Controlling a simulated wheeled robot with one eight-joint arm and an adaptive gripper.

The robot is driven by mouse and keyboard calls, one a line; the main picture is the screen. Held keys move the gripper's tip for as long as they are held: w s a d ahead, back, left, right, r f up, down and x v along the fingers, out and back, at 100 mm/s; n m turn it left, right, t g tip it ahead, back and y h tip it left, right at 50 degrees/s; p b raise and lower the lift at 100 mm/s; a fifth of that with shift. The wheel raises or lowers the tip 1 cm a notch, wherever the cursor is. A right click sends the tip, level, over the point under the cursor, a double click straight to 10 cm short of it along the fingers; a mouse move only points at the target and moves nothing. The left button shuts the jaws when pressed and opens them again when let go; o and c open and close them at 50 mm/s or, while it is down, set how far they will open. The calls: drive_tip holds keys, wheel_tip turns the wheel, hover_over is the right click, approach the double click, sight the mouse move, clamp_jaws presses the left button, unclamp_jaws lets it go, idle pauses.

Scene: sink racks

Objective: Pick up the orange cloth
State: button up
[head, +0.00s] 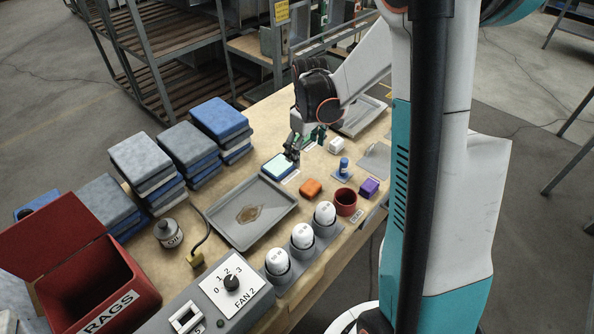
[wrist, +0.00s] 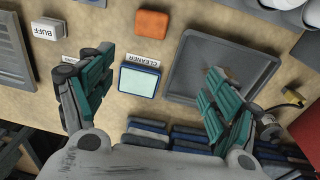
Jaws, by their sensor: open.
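The orange cloth (head: 311,187) is a small folded block lying on the workbench, to the right of the grey tray in the head view. It also shows at the top of the wrist view (wrist: 151,24), whole and unobstructed. My gripper (head: 303,143) is above the bench, farther back than the cloth. In the wrist view my gripper (wrist: 152,95) has its two green-padded fingers spread wide with nothing between them touching. A light-green-topped, blue-edged block (wrist: 139,81) lies below on the bench between the fingers, by a CLEANER label.
A grey tray (head: 279,228) with a brown stain lies beside the cloth. A purple block (head: 369,187), a dark red cup (head: 345,202) and a blue-capped item (head: 343,168) stand to its right. White cylinders in grey holders (head: 303,236) stand nearer. Blue and grey stacks (head: 218,118) line the left.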

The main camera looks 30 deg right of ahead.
wheel_tip(320, 180, down, 6)
drive_tip(key=w+d, duration=0.1)
drive_tip(key=d, duration=0.2)
drive_tip(key=b, duration=0.3)
hover_over(311, 186)
drive_tip(key=shift+n+g, duration=0.3)
drive_tip(key=shift+g, duration=0.1)
wheel_tip(311, 186, down, 9)
drive_tip(key=shift+w+a+r, duration=0.1)
drive_tip(key=shift+a+r, duration=0.05)
wheel_tip(311, 186, down, 5)
drive_tip(key=b, duration=0.3)
drive_tip(key=c, duration=1)
